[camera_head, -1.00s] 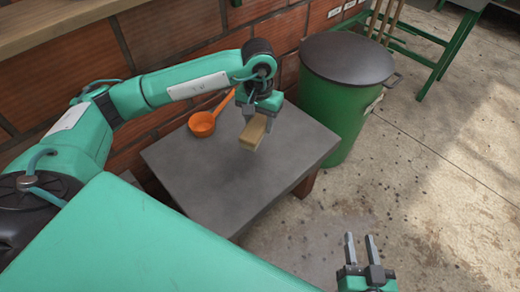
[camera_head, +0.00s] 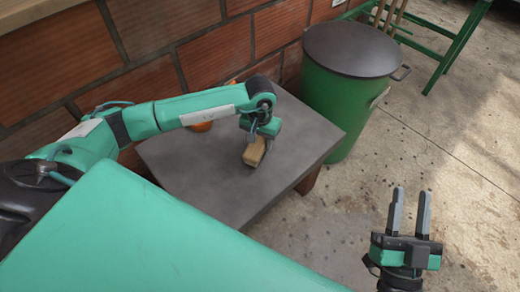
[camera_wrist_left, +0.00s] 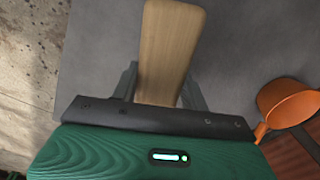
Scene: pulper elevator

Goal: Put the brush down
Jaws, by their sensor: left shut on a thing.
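The wooden brush (camera_head: 256,152) is in my left gripper (camera_head: 257,140), which is shut on it, low over the grey table (camera_head: 200,180). In the left wrist view the brush's wooden back (camera_wrist_left: 168,50) shows between the two fingers. Its bristles are hidden, and I cannot tell whether it touches the table top. My right gripper (camera_head: 410,212) is open and empty, over the floor at the lower right.
An orange scoop (camera_head: 202,126) lies on the table behind my left arm, partly hidden; it also shows in the left wrist view (camera_wrist_left: 288,102). A lidded green bin (camera_head: 345,90) stands right of the table. A brick wall (camera_head: 190,50) runs behind. The table's front is clear.

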